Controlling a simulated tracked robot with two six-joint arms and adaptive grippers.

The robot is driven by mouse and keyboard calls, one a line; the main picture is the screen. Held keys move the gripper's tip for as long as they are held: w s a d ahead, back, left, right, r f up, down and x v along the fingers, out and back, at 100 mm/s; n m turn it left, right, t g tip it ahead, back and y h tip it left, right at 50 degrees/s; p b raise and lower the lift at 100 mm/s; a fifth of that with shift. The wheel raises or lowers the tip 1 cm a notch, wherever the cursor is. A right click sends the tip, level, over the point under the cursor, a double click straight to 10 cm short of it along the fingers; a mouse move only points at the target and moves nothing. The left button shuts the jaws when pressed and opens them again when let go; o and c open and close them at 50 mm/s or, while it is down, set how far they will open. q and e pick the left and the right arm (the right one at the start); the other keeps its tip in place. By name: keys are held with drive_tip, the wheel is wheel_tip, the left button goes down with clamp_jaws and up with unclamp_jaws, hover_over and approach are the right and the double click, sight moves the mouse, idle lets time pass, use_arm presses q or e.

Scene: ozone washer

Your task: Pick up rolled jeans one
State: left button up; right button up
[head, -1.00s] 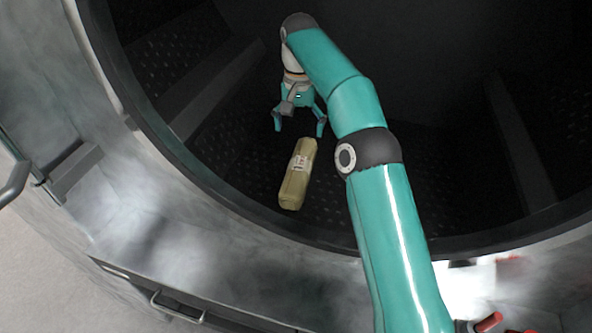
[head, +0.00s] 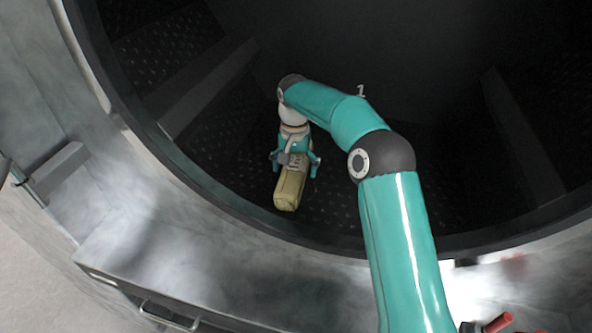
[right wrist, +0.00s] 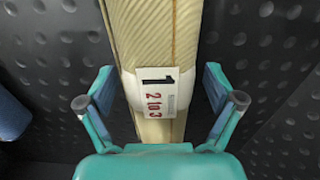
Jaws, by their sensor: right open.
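The rolled jeans one is a yellowish-tan roll (head: 290,189) lying on the dark drum floor in the head view. My left gripper is not in view.
The drum's dark floor is studded with bumps. Raised ribs stand left (head: 208,88) and right (head: 523,135). The drum's round rim (head: 240,223) curves below the roll. In the right wrist view a blue object (right wrist: 12,115) shows at the left edge.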

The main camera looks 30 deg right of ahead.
sight(294, 163)
drive_tip(key=shift+f, duration=0.3)
drive_tip(key=c, duration=1.6)
drive_tip(key=shift+o, duration=0.2)
drive_tip(key=shift+r, duration=0.15)
drive_tip(key=shift+w+r, duration=0.1)
drive_tip(key=shift+r, duration=0.75)
wheel_tip(294, 163, up, 9)
drive_tip(key=shift+p, duration=1.05)
wheel_tip(294, 163, up, 7)
drive_tip(key=p, duration=0.4)
